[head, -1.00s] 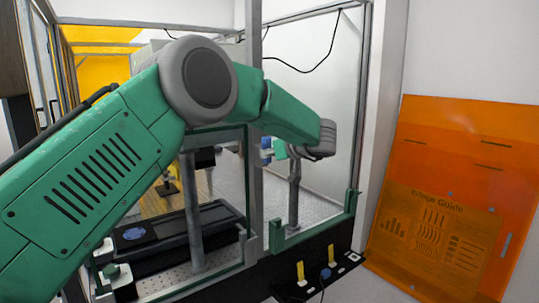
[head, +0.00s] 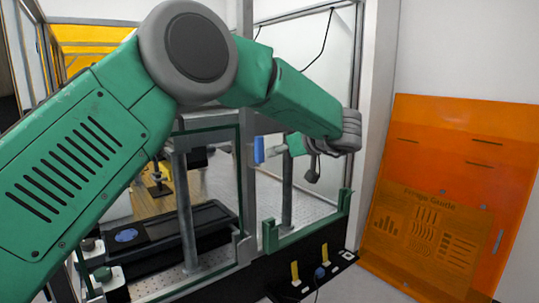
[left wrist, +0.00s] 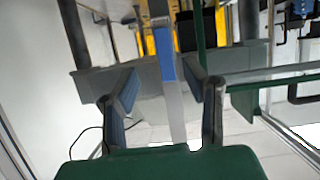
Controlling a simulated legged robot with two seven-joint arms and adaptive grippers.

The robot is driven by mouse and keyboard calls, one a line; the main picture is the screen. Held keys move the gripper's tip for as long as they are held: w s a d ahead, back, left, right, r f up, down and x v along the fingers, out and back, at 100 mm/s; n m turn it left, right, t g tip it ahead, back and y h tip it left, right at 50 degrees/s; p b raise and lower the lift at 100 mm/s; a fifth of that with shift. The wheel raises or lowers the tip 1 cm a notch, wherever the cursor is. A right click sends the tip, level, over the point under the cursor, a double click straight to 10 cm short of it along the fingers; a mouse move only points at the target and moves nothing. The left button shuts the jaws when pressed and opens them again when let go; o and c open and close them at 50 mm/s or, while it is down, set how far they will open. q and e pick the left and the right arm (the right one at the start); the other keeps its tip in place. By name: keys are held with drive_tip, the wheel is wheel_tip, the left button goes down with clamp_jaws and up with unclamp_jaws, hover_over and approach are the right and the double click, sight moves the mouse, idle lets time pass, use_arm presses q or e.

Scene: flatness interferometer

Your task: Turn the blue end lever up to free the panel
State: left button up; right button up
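The blue end lever (head: 259,150) shows as a small upright blue piece beside the grey frame post in the head view. In the left wrist view the blue lever (left wrist: 165,55) lies along a silver bar, framed between my fingers and seemingly beyond their tips. My left gripper (head: 296,152) is just right of the lever in the head view, partly hidden by my arm. In the left wrist view my left gripper (left wrist: 162,85) is open, its two fingers wide apart and empty. Contact with the lever is not visible. My right gripper is not in view.
A grey post (head: 246,120) and a green-edged panel frame (head: 305,229) stand close to the gripper. A black plate with yellow pegs (head: 295,271) lies in front. An orange guide board (head: 445,190) leans at the right. A black device (head: 165,240) sits inside the enclosure.

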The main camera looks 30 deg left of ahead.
use_arm(q)
drive_tip(key=v, duration=0.3)
drive_tip(key=shift+d, duration=0.35)
drive_tip(key=shift+a, duration=0.2)
